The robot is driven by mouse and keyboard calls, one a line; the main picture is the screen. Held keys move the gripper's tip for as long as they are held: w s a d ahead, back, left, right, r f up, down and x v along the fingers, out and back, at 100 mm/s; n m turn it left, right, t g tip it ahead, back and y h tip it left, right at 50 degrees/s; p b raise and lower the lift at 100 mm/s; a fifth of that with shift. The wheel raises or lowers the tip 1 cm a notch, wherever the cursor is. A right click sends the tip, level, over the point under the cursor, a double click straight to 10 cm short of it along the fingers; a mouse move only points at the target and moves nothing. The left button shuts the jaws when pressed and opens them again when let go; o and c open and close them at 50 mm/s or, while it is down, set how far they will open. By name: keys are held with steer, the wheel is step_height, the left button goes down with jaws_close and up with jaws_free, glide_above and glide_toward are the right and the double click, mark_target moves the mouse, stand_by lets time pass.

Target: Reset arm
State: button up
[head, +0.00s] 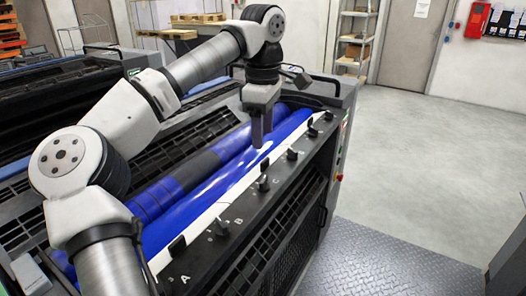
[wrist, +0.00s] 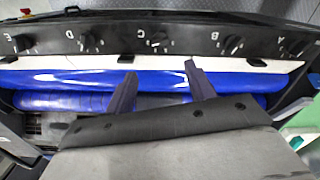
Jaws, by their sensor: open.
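My gripper (head: 262,140) hangs from my arm over the blue rollers of the ink unit, pointing down. In the wrist view my gripper (wrist: 160,72) has its two dark fingers well apart, with nothing between them but the blue roller (wrist: 70,80) and a white strip behind. The black panel (wrist: 190,37) with its row of knobs lies beyond the fingertips. The knob (wrist: 158,40) by the letter C is nearly in line with the gap. The fingers appear apart from the knobs; their height above the roller is hard to tell.
The knob panel (head: 235,235) runs along the unit's near edge. Another dark unit (head: 60,95) stands to the left. The grey floor (head: 410,140) at right is clear, with a metal tread plate (head: 390,245) beside the unit. A shelf (head: 355,40) and door stand behind.

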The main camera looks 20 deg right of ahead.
steer(key=shift+r, duration=0.9)
